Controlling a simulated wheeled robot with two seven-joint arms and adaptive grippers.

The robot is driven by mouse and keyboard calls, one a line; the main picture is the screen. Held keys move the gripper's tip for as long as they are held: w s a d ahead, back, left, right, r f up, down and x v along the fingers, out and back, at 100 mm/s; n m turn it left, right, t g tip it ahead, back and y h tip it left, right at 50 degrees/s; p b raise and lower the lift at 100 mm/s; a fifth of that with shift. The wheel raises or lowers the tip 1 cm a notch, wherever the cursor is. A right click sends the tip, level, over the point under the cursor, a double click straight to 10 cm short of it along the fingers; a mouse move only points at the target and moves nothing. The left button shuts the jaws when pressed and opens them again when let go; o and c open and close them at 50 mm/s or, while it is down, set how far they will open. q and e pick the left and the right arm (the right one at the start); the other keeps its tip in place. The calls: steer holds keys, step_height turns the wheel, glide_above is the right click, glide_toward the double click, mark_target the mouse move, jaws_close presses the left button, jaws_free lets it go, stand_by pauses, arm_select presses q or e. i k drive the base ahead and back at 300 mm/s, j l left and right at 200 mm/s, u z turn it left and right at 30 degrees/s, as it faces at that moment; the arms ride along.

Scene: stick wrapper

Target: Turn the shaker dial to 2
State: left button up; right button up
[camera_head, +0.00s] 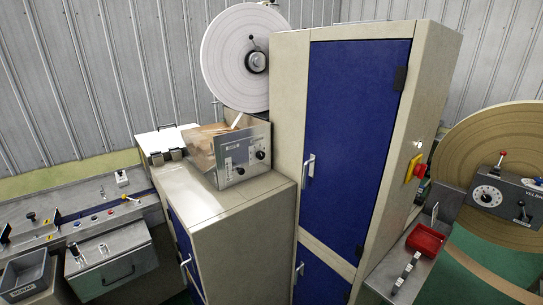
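A grey metal control box (242,158) sits on top of the beige cabinet at the centre, below a large white reel. Its front panel carries a black knob (260,155) and a smaller dark knob (240,170). A second grey control box (508,198) is at the right edge, with a round white-scaled dial (487,196), a red-tipped lever and a black switch. The lettering and dial settings are too small to read, so I cannot tell which dial is the shaker's. Neither of my grippers is in view.
A tall cabinet with a blue door (357,140) stands between the two boxes, with a red and yellow switch (415,172) on its side. A red tray (425,240) lies at right. A low bench with buttons and a grey bin (28,276) is at left.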

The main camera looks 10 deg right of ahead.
mark_target(260, 155)
steer(key=i+l, duration=0.1)
steer(key=l, duration=0.4)
steer(key=i+l+u, duration=0.15)
steer(key=l, duration=0.4)
steer(key=i+l, duration=0.1)
steer(key=l, duration=0.4)
steer(key=l+u, duration=0.15)
steer(key=l, duration=0.4)
steer(key=i, duration=0.05)
